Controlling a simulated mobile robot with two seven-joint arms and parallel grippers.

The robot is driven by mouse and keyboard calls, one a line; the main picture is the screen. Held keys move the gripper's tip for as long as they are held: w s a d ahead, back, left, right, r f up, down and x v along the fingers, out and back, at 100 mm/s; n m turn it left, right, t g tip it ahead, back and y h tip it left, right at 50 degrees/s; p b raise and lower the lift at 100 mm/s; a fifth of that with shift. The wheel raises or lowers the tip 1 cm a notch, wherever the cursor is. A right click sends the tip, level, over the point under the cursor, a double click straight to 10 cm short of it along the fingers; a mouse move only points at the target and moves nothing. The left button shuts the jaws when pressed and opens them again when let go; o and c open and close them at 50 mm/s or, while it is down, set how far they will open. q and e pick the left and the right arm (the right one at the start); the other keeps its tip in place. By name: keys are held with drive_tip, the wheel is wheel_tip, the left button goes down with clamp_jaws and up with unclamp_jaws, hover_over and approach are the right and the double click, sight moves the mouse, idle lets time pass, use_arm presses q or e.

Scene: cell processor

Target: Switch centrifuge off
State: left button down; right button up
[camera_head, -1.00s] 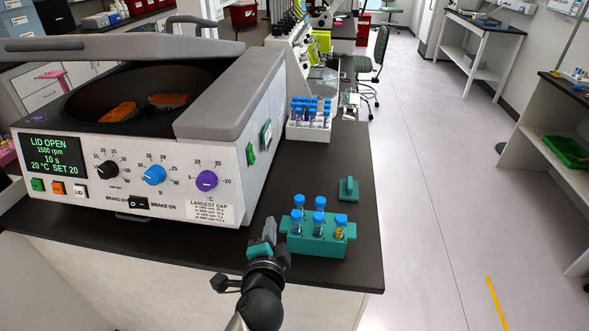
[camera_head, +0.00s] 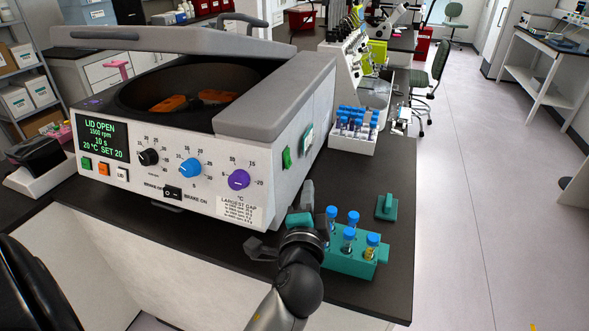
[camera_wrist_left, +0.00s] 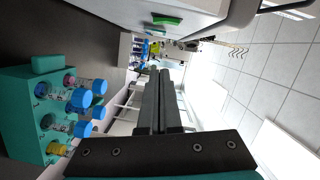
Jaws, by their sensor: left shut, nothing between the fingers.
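The centrifuge (camera_head: 215,190) stands on the dark bench with its lid raised. Its lit display (camera_head: 102,141) reads LID OPEN, 1500 rpm, 10 s, 20 °C SET 20. A green rocker switch (camera_head: 287,158) is on its right side wall; it also shows at the top of the left wrist view (camera_wrist_left: 168,20). A black brake switch (camera_head: 173,193) is on the front. My left gripper (camera_head: 307,190) is shut and empty, beside the front right corner, just below and right of the green switch in the head view and apart from it. Its fingers (camera_wrist_left: 158,85) point forward in the wrist view. My right gripper is out of view.
A teal rack (camera_head: 345,262) with several blue-capped tubes stands close right of my left gripper. A small teal block (camera_head: 386,207) lies behind it. A white tube rack (camera_head: 353,140) stands farther back, near microscopes. The floor right of the bench is clear.

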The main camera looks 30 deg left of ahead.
sight(288, 159)
use_arm(q)
drive_tip(key=w+a+f, duration=0.1)
drive_tip(key=w+a, duration=0.5)
drive_tip(key=a, duration=0.1)
drive_tip(key=shift+w+a+f+p, duration=0.2)
drive_tip(key=shift+a+f+p, duration=0.1)
drive_tip(key=shift+p, duration=0.15)
drive_tip(key=shift+s+a+f+m+b, duration=0.1)
drive_tip(key=shift+a+f+m+b, duration=0.1)
drive_tip(key=shift+a+m+b, duration=0.3)
drive_tip(key=shift+d, duration=0.2)
